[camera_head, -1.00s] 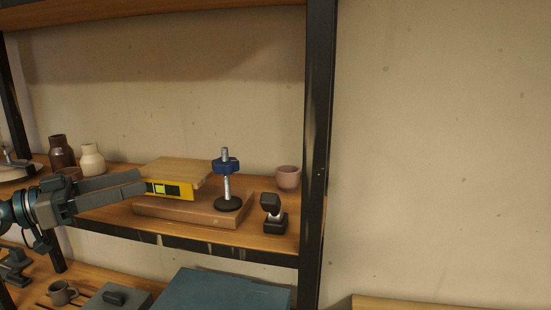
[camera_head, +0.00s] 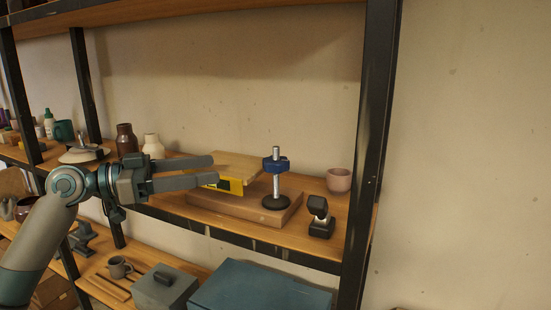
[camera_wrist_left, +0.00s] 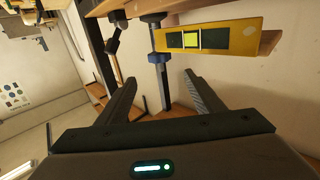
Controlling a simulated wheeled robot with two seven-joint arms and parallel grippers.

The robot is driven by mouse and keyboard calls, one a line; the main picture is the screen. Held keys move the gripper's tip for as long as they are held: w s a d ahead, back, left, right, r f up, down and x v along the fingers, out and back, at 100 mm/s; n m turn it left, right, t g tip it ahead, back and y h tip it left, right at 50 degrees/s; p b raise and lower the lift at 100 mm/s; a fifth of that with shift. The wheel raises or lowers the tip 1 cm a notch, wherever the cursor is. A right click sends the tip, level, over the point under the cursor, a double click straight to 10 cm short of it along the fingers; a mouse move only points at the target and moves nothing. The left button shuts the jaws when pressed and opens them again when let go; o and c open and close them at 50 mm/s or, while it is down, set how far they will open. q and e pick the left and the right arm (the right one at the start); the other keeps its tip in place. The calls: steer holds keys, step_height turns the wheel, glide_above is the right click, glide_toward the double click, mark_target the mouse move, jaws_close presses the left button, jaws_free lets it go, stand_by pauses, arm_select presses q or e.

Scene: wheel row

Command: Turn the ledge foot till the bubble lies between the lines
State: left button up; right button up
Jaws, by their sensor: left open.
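The ledge foot is a metal stem with a blue knob (camera_head: 275,165) and a round black base (camera_head: 275,202). It stands upright at the right end of the wooden ledge (camera_head: 240,164). A yellow level (camera_head: 236,187) sits along the ledge's front edge. My left gripper (camera_head: 214,169) is open, left of the foot, its fingers covering part of the level. In the left wrist view, the level's green-yellow vial (camera_wrist_left: 184,40) shows, but I cannot make out the bubble against its lines. The blue knob (camera_wrist_left: 158,57) appears there beyond the gap between the open fingers (camera_wrist_left: 160,78). My right gripper is not in view.
A brown board (camera_head: 240,206) lies under the ledge and foot. A small black device (camera_head: 318,218) stands right of the foot, a pink cup (camera_head: 339,180) behind it. A dark shelf post (camera_head: 370,150) rises at the right. A brown bottle (camera_head: 126,140) and white vase (camera_head: 153,146) stand left.

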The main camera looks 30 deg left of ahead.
mark_target(275, 159)
arm_select(q)
steer(key=p+x, duration=0.4)
steer(key=x, duration=0.3)
steer(key=p+x, duration=0.5)
steer(key=x, duration=0.2)
steer(key=shift+w+d+r, duration=0.15)
steer(key=shift+r, duration=0.05)
steer(key=shift+w+d+f+p, duration=0.15)
steer(key=shift+w+d+p, duration=0.15)
steer(key=shift+w+d, duration=0.2)
steer(key=c, duration=1)
steer(key=m+g+h+b, duration=0.1)
steer(key=b, duration=0.4)
steer(key=shift+f, duration=0.3)
steer(key=shift+c, duration=0.2)
steer(key=shift+r+g+h+b, duration=0.15)
steer(key=shift+g+h+b, duration=0.15)
steer(key=shift+b, duration=0.15)
steer(key=shift+r+m, duration=0.15)
steer(key=shift+m, duration=0.15)
